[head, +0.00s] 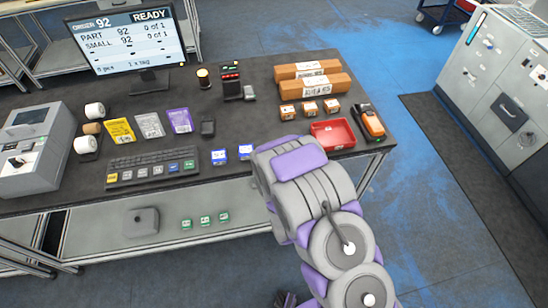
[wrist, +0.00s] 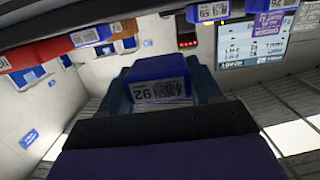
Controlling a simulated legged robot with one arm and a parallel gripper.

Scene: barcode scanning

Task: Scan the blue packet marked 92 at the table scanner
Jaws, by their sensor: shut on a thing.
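The blue packet marked 92 (wrist: 158,68) is between the fingers of my gripper (wrist: 160,82) in the wrist view, with its white barcode label facing the camera. My gripper is shut on it. In the head view my arm hides the gripper and this packet. A black device with red lights (head: 231,84), which looks like the table scanner, stands at the back middle of the table; a red-lit device also shows in the wrist view (wrist: 187,30). The monitor (head: 127,40) reads ORDER 92, READY, with PART 92 and SMALL 92 both at 0 of 1.
Two blue packets (head: 219,157) lie at the front edge of the table (head: 270,112). A red tray (head: 333,134), orange handheld device (head: 370,122), small boxes (head: 310,107) and long boxes (head: 312,84) are at right. A keyboard (head: 150,168) and coloured packets (head: 120,131) are at left.

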